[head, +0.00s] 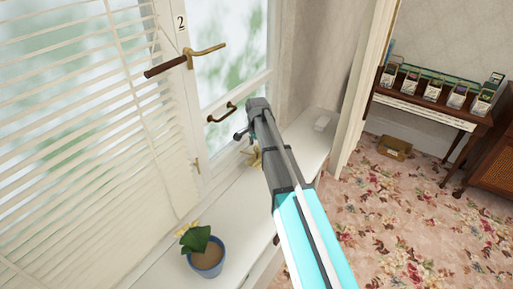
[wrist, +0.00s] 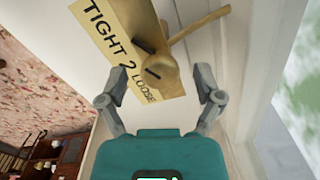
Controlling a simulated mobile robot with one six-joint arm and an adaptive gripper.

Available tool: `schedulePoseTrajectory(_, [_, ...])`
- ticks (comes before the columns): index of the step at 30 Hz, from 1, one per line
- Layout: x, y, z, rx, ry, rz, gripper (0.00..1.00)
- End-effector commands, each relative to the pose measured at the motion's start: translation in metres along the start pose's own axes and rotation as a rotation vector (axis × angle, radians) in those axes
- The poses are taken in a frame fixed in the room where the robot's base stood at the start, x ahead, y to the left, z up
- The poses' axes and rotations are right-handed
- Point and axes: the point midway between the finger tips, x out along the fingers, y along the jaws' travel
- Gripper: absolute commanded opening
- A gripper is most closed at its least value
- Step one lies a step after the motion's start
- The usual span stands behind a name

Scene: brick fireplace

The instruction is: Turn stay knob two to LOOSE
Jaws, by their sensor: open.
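Stay knob two (wrist: 162,70) is a brass knob with a dark line on it, on a brass plate (wrist: 103,22) lettered TIGHT, 2 and LOOSE. Another dark mark lies on the plate above the knob. My gripper (wrist: 160,98) is open, with one finger on each side below the knob in the wrist view; no clear contact shows. In the head view my gripper (head: 243,134) is over the windowsill by the window frame. A bit of brass (head: 254,157) shows beneath it, mostly hidden by my arm.
A brass bar (wrist: 200,24) extends from beside the knob. A blue pot with a plant (head: 207,259) stands on the white sill (head: 165,262). Window handle 2 (head: 190,59) and a pull handle (head: 222,113) project nearby.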

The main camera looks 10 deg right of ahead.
Motion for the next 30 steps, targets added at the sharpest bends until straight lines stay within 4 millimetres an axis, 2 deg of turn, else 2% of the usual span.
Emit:
schedulePoseTrajectory(2, [-0.0001,0.0000,0.0001,0.000,0.000,0.000,0.81])
schedulePoseTrajectory(12, [0.0000,-0.0002,0.0004,-0.001,0.000,0.000,0.17])
schedulePoseTrajectory(15, [0.0000,-0.0002,0.0005,-0.001,0.000,0.000,0.02])
schedulePoseTrajectory(23, [0.0000,-0.0002,0.0007,-0.018,0.000,0.000,0.02])
schedulePoseTrajectory(30, [0.0000,0.0001,0.0007,-0.103,0.000,0.000,0.02])
